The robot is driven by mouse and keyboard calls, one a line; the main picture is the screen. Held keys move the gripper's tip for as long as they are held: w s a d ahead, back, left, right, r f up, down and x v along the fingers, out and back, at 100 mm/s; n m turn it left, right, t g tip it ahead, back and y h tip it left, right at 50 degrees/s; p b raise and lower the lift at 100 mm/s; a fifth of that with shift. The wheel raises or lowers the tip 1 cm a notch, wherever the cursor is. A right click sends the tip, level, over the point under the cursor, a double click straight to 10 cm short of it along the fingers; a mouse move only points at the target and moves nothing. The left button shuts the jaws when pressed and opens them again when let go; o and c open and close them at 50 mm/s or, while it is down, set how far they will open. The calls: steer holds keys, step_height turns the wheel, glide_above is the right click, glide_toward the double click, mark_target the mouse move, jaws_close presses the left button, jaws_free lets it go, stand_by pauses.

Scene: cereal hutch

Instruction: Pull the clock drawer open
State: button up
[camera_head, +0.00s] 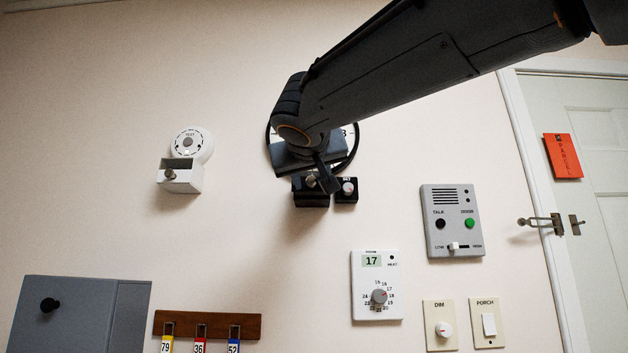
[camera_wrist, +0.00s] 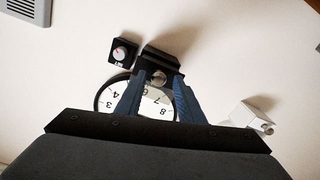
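The round wall clock (camera_head: 351,150) has a black rim and is mostly hidden behind my gripper and wrist. Its white face (camera_wrist: 155,103) shows upside down in the wrist view, between and around the fingers. The black clock drawer (camera_head: 310,200) is just below the clock; it also shows in the wrist view (camera_wrist: 160,56). The drawer's small pale knob (camera_head: 311,181) shows between my fingertips in the wrist view (camera_wrist: 158,78). My gripper (camera_head: 324,178) is open at the drawer front, its fingers (camera_wrist: 160,80) apart on either side of the knob. Contact with the knob cannot be told.
A small black dial box (camera_head: 347,196) sits right beside the drawer. A white smoke alarm (camera_head: 193,138) with a white box (camera_head: 184,180) is to the left. An intercom (camera_head: 453,222), a thermostat (camera_head: 377,285) and a grey cabinet (camera_head: 70,312) are lower. The wall between is bare.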

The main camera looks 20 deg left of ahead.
steer(key=shift+s+d, duration=0.1)
steer(key=b+v, duration=0.2)
steer(key=v, duration=0.5)
steer(key=shift+s+b, duration=0.25)
steer(key=shift+b, duration=0.05)
steer(key=shift+d, duration=0.1)
